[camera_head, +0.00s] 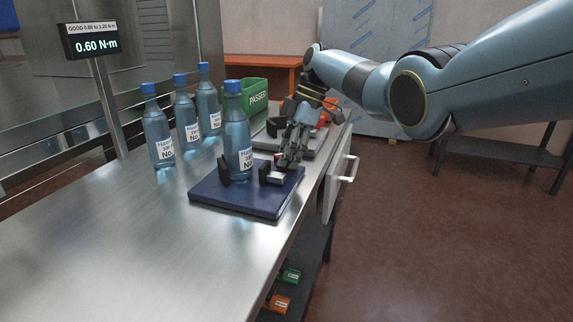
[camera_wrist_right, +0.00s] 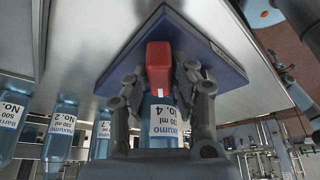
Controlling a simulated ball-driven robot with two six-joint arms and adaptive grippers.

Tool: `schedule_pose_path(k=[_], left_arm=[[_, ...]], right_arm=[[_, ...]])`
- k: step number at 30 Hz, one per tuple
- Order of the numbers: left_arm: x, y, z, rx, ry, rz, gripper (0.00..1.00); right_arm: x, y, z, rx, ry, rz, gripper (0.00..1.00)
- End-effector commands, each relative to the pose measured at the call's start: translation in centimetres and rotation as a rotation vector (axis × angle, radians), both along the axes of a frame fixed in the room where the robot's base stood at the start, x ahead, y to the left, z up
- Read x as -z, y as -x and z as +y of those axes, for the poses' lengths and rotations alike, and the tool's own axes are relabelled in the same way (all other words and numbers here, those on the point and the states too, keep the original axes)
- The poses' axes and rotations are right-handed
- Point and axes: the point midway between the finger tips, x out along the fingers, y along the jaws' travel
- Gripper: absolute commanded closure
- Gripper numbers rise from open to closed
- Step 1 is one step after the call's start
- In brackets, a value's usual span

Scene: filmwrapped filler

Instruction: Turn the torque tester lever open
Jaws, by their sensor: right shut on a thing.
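The torque tester has a dark blue base plate (camera_head: 215,195) on the steel bench, with black clamp jaws at both sides of an upright blue-capped bottle (camera_head: 238,125). My right gripper (camera_head: 287,158) is low at the tester's right side. In the right wrist view the fingers of my right gripper (camera_wrist_right: 160,85) are shut on a red lever (camera_wrist_right: 159,62), and the bottle labelled No. 4 (camera_wrist_right: 166,125) shows behind them. In the head view the gripper hides most of the lever. The left gripper is out of view.
Several more blue-capped bottles, such as the nearest (camera_head: 157,130), stand left of the tester. A display (camera_head: 92,40) reads 0.60 N·m. A green crate marked PASSED (camera_head: 258,98) stands behind, near a grey device (camera_head: 268,142). The bench front is clear. A drawer handle (camera_head: 349,169) projects right.

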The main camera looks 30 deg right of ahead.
Motion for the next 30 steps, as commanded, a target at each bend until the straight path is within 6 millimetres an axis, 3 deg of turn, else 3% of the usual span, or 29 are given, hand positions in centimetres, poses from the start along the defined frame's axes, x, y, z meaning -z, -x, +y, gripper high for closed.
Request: schedule_pose_path(k=[6, 21, 22, 27, 30], left_arm=[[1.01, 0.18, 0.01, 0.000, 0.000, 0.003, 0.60], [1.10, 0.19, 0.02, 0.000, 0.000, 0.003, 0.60], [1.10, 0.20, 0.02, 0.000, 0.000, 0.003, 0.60], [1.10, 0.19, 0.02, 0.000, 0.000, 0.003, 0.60], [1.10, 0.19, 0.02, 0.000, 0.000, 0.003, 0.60]], right_arm=[[0.06, -0.06, 0.00, -0.058, 0.001, -0.002, 1.00], [-0.11, -0.07, -0.01, -0.073, 0.001, -0.003, 1.00], [-0.09, -0.07, -0.01, -0.073, 0.001, -0.003, 0.76], [-0.06, -0.05, -0.01, -0.073, 0.001, -0.002, 0.56], [-0.05, -0.03, -0.01, -0.073, 0.001, -0.001, 0.56]])
